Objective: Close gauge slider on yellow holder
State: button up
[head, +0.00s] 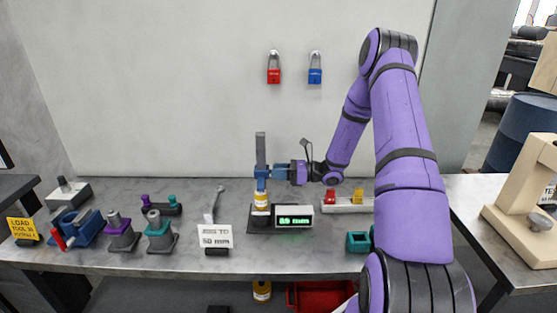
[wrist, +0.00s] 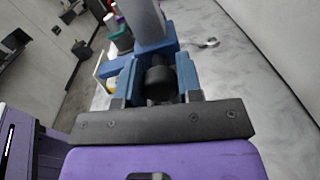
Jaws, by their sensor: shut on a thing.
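The gauge has an upright grey bar (head: 260,148) with a blue slider (head: 261,172) on it. Below the slider a yellow holder (head: 261,201) stands on a dark base. A display (head: 294,217) beside it shows green digits in mm, too small to read surely. My gripper (head: 284,172) comes in from the right at the slider's height. In the wrist view my gripper's blue fingers (wrist: 159,84) are shut on a dark round knob (wrist: 158,82) in front of the blue slider (wrist: 150,46). The knob's lower part and the slider's contact with the holder are hard to see.
A white sign (head: 215,236) stands at the bench front. Several grey-topped fixtures (head: 121,235) and a blue vise (head: 78,227) are at the left. A white tray (head: 345,206) with red and yellow pieces and a teal block (head: 358,242) are at the right. Padlocks (head: 273,70) hang on the wall.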

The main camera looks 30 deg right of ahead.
jog(key=shift+f, duration=0.65)
jog(key=shift+d, duration=0.1)
jog(key=o, duration=0.9)
jog(key=v, duration=1)
jog(key=shift+s+d, duration=0.25)
jog(key=shift+d, duration=0.05)
